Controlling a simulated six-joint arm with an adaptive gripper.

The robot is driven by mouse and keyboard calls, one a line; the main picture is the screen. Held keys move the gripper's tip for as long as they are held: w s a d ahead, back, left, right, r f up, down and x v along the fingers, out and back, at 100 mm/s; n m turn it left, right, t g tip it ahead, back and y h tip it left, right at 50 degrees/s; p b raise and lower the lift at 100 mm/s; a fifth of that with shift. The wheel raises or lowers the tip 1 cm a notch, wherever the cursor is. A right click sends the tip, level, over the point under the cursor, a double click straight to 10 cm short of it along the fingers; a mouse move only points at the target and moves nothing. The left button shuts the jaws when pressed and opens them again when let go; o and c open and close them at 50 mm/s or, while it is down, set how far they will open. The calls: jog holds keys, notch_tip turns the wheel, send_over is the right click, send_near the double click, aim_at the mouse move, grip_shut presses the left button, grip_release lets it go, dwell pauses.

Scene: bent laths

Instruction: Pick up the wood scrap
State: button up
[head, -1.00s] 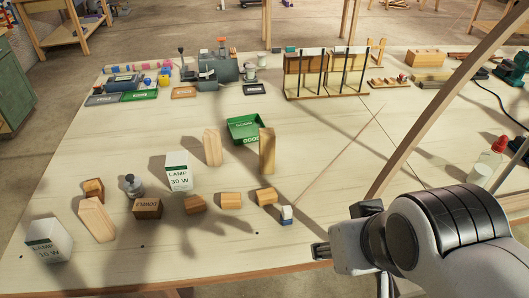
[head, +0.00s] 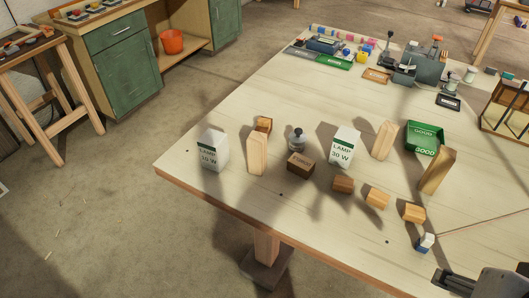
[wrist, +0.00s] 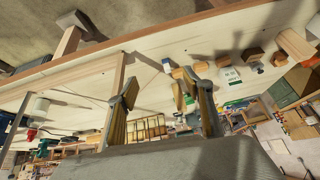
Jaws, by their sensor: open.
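Several plain wooden pieces stand on the table; I cannot tell which one is the wood scrap. An upright block (head: 257,153) is at the left, with a small block (head: 264,125) behind it. Three small blocks, a left one (head: 343,184), a middle one (head: 377,197) and a right one (head: 413,212), form a row near the front edge. Two taller pieces, one paler (head: 384,140) and one leaning (head: 437,170), stand farther back. My gripper (wrist: 165,95) is open and empty in the wrist view, apart from the blocks. In the head view, part of it shows at the lower right.
A lamp box (head: 213,151), a dark lettered block (head: 300,163), a metal weight (head: 297,139), a second lamp box (head: 344,147) and a green tray (head: 411,139) stand among the blocks. A blue-white block (head: 425,243) is nearest my gripper. The table's left front is clear.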

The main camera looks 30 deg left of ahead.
jog(key=w+a+r+m+t+y, duration=0.25)
jog(key=w+a+m, duration=0.25)
jog(key=w+a, duration=0.55)
jog(key=w+a+r+m+t+y, duration=0.25)
jog(key=w+a+m, duration=0.25)
jog(key=w+a, duration=0.55)
jog(key=m+t+h, duration=0.2)
jog(key=m+t, duration=0.4)
jog(key=m, duration=1.5)
send_over(252, 150)
jog(key=s+d, duration=0.2)
notch_tip(252, 150, down, 13)
jog(key=s+f+m, duration=0.1)
jog(key=s+f, duration=0.1)
jog(key=f, duration=0.1)
jog(key=s+a+f+m, duration=0.1)
jog(key=shift+s+f+m+t+h, duration=0.15)
jog(key=shift+f+m+t+h, duration=0.15)
jog(key=shift+f+t, duration=0.1)
jog(key=shift+s+f, duration=0.1)
jog(key=shift+f, duration=0.4)
